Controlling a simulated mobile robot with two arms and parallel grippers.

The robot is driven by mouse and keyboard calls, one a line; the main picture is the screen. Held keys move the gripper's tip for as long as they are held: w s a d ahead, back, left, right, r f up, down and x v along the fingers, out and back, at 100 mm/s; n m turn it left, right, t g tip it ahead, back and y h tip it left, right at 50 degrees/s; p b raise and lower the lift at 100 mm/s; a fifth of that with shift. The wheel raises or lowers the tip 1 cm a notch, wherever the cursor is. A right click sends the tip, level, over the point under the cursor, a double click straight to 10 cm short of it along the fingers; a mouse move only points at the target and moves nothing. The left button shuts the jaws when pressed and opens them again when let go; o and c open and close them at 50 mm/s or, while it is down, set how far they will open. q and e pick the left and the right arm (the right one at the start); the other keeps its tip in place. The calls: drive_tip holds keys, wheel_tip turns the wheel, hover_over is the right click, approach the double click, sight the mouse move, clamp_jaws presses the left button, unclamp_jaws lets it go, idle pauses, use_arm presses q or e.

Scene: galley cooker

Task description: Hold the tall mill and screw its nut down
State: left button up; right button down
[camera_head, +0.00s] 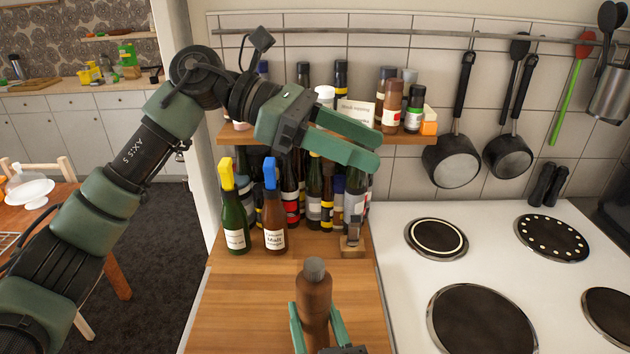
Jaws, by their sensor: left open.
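The tall mill (313,298) is a brown wooden body standing upright on the wooden worktop, at the bottom middle of the head view. A grey nut (315,270) sits on its top. My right gripper (317,325) comes in from the bottom edge, with one green finger against each side of the mill, shut on it. The mill's foot is hidden low in the picture. My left gripper (371,152) is open and empty, high above and beyond the mill, in front of the bottle shelf. Its fingers point right.
Several bottles, including a yellow-capped one (233,209) and a blue-capped one (274,208), stand behind the mill. A small wooden-based object (352,246) stands to their right. The shelf (420,138) holds jars. The hob (400,290) lies right. Worktop (235,305) left of the mill is clear.

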use_arm(q)
drive_tip(key=s+d+f+m+y, duration=0.1)
drive_tip(key=s+f+m+y, duration=0.15)
drive_tip(key=s+y, duration=0.4)
drive_tip(key=t+y, duration=0.3)
drive_tip(key=y, duration=0.4)
approach(315, 264)
wheel_tip(315, 264, down, 9)
drive_tip(key=shift+s+d, duration=0.1)
drive_tip(key=shift+s, duration=0.05)
clamp_jaws()
